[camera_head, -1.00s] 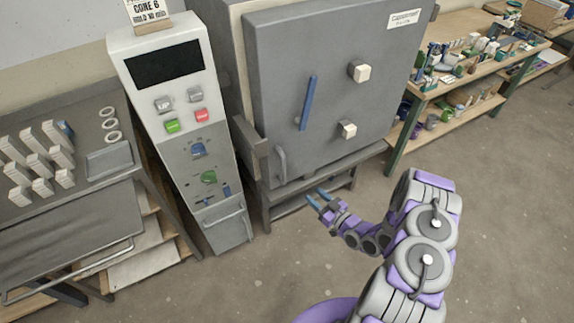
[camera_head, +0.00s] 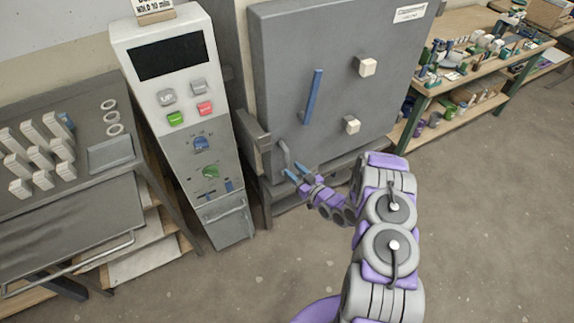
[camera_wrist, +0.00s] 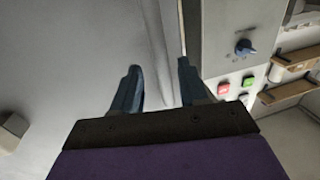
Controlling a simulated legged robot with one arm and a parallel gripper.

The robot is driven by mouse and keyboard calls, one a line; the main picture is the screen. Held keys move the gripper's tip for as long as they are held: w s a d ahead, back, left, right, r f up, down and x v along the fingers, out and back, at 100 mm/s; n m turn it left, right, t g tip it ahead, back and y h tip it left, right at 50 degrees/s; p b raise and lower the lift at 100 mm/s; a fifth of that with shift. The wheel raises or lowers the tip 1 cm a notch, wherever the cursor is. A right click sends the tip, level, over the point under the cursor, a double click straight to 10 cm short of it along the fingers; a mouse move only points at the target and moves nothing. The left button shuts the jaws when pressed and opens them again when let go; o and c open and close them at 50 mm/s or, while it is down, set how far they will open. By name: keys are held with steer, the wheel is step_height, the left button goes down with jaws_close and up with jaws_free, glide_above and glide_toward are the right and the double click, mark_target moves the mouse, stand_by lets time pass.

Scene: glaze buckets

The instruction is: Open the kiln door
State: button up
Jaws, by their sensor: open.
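The grey kiln door (camera_head: 280,50) appears shut, its face flat against the kiln body. A long blue bar (camera_head: 313,97) stands upright on its face, and a small grey handle (camera_head: 286,155) sits at its lower left. My gripper (camera_head: 291,173) is open and empty close to that handle; contact cannot be told. The wrist view appears inverted. It shows my two blue fingers apart (camera_wrist: 158,82), with the door face (camera_wrist: 70,60) to the left and a narrow upright edge or bar between and beyond them.
The control panel (camera_head: 187,110) stands close left of the door; it also shows in the wrist view (camera_wrist: 225,62). Two pale plugs (camera_head: 367,67) (camera_head: 352,125) stick out of the door. A shelf with glazes (camera_head: 455,85) stands right. Open floor lies in front.

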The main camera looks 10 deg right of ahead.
mark_target(288, 165)
steer(key=x, duration=0.4)
steer(key=shift+w+a, duration=0.15)
steer(key=shift+a, duration=0.1)
steer(key=shift+w, duration=0.2)
steer(key=shift+c, duration=0.4)
jaws_close()
